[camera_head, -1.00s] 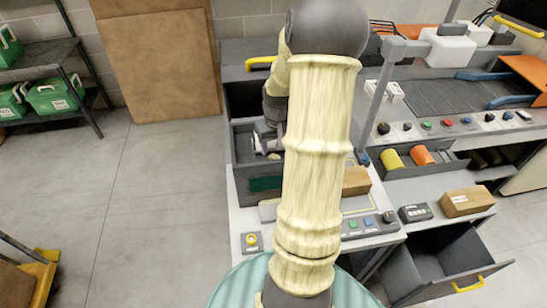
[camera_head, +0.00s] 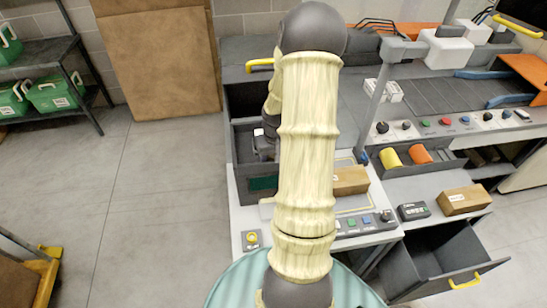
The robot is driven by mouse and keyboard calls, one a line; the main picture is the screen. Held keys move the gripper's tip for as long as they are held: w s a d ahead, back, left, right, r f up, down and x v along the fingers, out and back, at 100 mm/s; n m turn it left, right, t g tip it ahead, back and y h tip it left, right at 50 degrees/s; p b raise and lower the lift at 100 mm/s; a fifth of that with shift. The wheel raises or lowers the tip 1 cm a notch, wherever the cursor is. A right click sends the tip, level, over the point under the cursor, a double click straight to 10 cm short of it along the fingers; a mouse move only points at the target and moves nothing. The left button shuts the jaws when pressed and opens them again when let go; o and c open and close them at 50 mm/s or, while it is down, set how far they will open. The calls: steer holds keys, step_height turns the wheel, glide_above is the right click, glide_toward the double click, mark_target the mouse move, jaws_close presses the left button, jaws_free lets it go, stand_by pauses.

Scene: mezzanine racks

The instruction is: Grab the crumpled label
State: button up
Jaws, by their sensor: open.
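I cannot make out a crumpled label in this view; my own arm covers the middle of the picture. My gripper (camera_head: 264,146) shows only in part, left of my arm. It is low at the open dark grey bin (camera_head: 243,140) on the left of the workstation, and it is open. Its fingertips are mostly hidden, and so is most of what lies in the bin.
A cardboard box (camera_head: 350,181) stands on the white bench right of my arm, with a button panel (camera_head: 362,223) in front. Another box (camera_head: 464,200) is further right. An open drawer (camera_head: 447,262) juts out below.

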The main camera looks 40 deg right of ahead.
steer(key=shift+c, duration=0.3)
steer(key=c, duration=0.7)
steer(key=shift+r, duration=0.15)
step_height(320, 180, up, 10)
steer(key=shift+f+b, duration=0.1)
steer(key=shift+b, duration=0.95)
steer(key=shift+f, duration=0.1)
